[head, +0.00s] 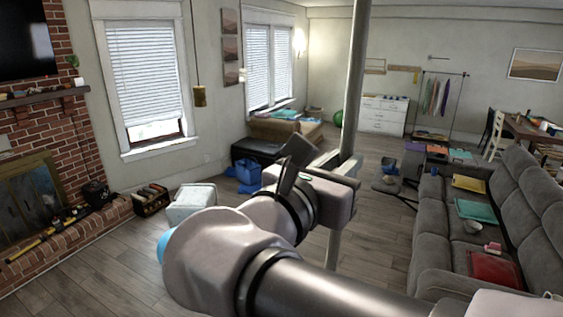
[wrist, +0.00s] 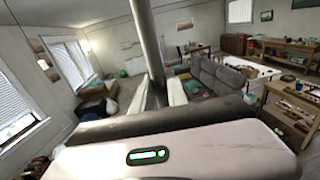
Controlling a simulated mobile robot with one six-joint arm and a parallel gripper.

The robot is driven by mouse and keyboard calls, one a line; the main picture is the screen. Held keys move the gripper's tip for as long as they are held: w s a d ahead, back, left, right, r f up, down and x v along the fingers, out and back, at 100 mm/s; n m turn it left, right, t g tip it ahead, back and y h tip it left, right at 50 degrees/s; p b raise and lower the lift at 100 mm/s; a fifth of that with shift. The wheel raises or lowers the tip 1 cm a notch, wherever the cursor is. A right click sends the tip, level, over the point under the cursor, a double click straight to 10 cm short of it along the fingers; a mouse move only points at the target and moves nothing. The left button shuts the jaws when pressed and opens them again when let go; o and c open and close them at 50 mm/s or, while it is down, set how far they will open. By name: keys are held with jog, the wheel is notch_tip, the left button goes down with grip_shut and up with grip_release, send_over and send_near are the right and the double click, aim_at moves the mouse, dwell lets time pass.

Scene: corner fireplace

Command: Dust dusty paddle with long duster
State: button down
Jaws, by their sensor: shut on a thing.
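My gripper (head: 346,163) is shut on a long grey pole (head: 354,85), which I take to be the long duster. The pole stands nearly upright; its top runs out of the head view and its lower end shows below the gripper. In the wrist view the pole (wrist: 147,45) rises between the pale fingers (wrist: 158,90). No dusting head is visible. A small brown block (head: 199,96) hangs on a cord in front of the window wall, left of my gripper and apart from the pole. It may be the dusty paddle; I cannot make out dust on it.
A brick fireplace (head: 70,135) is at the left, with a white box (head: 191,203) near its hearth. A grey sofa (head: 435,215) fills the right side. A black chest (head: 257,155) and blue bags (head: 247,175) lie beyond the arm.

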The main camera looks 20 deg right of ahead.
jog(key=shift+w+a+p, duration=1.05)
jog(key=shift+w+p, duration=0.55)
jog(key=shift+w, duration=5.05)
jog(key=shift+s+d+p, duration=1.05)
jog(key=shift+s+d, duration=0.6)
jog(key=shift+s, duration=8.4)
notch_tip(320, 180, down, 14)
jog(key=b, duration=1.4)
jog(key=shift+w, duration=0.15)
